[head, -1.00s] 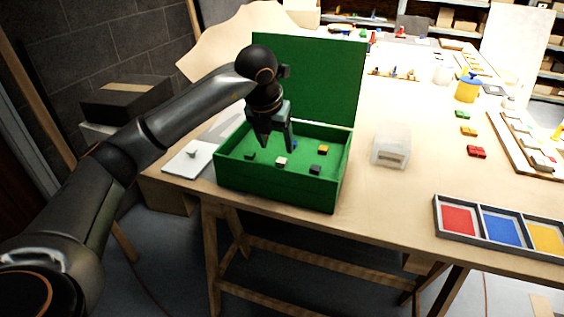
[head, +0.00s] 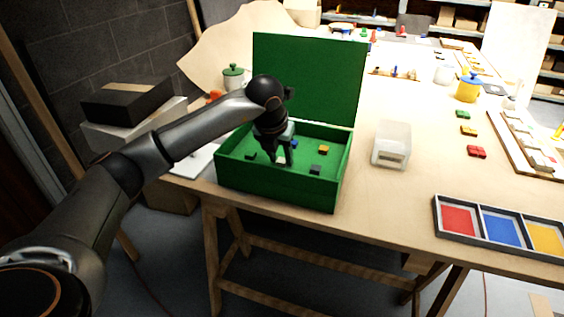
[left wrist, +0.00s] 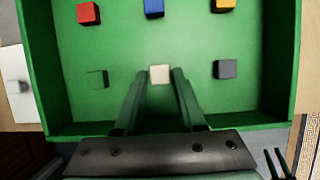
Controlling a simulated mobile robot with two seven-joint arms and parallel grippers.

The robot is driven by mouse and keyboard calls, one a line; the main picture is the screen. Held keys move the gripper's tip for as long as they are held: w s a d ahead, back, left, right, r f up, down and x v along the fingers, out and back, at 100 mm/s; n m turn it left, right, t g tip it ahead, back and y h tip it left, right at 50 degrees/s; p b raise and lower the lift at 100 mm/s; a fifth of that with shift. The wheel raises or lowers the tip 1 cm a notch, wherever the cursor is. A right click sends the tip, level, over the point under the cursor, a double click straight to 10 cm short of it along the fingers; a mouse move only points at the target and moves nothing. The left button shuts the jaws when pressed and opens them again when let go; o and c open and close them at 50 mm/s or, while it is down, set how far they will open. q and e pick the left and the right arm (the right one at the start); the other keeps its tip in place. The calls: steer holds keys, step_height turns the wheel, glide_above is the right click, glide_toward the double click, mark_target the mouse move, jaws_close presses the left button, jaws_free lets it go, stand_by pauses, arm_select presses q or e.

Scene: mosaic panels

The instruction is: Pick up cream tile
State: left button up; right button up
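The cream tile (left wrist: 160,74) lies on the floor of the green box (left wrist: 285,128). In the head view the cream tile (head: 281,161) is partly hidden by my left gripper's fingers. My left gripper (head: 279,157) points down into the box over the tile. In the left wrist view my left gripper (left wrist: 161,84) is open, with one fingertip on each side of the tile and a small gap visible. I cannot tell whether the fingertips reach down to the box floor.
Inside the box are a red tile (left wrist: 88,13), a blue tile (left wrist: 154,8), an orange tile (left wrist: 224,4), a green tile (left wrist: 97,79) and a dark grey tile (left wrist: 225,69). The green lid (head: 310,80) stands up behind. A translucent container (head: 392,146) stands right of the box.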

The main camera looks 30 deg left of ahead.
mark_target(281, 162)
arm_select(q)
jaws_close()
steer(key=shift+r, duration=0.15)
steer(key=shift+r, duration=0.25)
step_height(281, 162, up, 2)
steer(key=shift+r, duration=0.15)
steer(key=s+d+r, duration=0.6)
steer(key=s+r, duration=0.3)
steer(key=s, duration=0.3)
steer(key=shift+s+d+r, duration=0.15)
steer(key=shift+d+r, duration=0.2)
steer(key=shift+r, duration=0.05)
